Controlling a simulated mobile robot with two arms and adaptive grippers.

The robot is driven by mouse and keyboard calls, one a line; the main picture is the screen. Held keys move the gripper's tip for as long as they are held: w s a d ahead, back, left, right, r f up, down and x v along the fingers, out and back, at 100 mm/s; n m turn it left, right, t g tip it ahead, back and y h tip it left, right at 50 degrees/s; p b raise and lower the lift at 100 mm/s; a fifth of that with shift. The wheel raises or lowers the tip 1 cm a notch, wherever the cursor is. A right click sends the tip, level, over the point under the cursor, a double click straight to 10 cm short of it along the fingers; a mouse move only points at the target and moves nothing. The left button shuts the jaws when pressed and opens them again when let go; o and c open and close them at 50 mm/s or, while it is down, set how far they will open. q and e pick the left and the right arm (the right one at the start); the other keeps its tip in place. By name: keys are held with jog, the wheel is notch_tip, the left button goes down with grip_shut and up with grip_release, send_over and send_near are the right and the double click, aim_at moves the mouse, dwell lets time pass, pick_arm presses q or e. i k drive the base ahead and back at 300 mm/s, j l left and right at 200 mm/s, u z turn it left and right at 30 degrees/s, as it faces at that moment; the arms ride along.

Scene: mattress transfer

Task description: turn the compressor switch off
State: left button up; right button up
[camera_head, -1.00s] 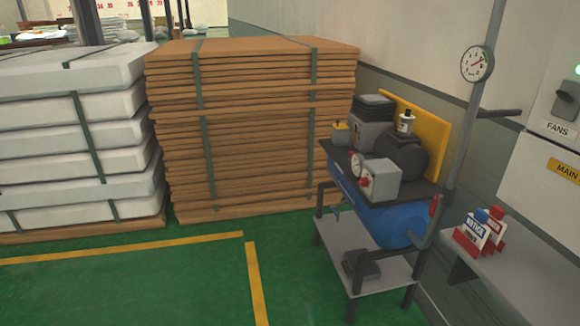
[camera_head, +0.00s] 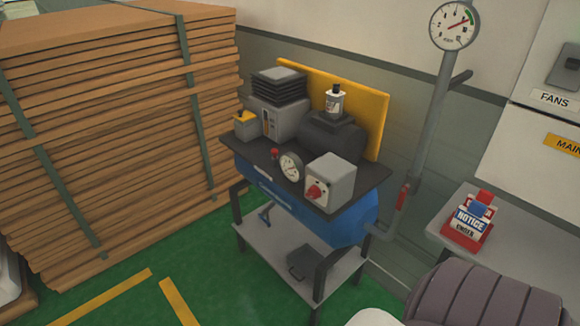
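The compressor (camera_head: 300,212) has a blue tank under a dark top plate and stands on a grey metal stand. A grey box with a red rotary knob, the likely compressor switch (camera_head: 316,191), sits at the front right of the top plate. The knob's setting is too small to read. A small round gauge (camera_head: 291,167) is just left of the box.
Strapped brown boards (camera_head: 110,120) stand stacked on the left. A grey shelf (camera_head: 450,222) with notice tags (camera_head: 470,222) is on the right, below the FANS panel (camera_head: 553,98). A wall pipe (camera_head: 432,130) carries a large gauge (camera_head: 453,26). Green floor is open in front.

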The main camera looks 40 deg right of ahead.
aim_at(314, 192)
jog(key=i+j+z, duration=0.1)
jog(key=i+z, duration=0.4)
jog(key=i+j+z, duration=0.3)
jog(key=i+z, duration=0.2)
jog(key=k, duration=0.05)
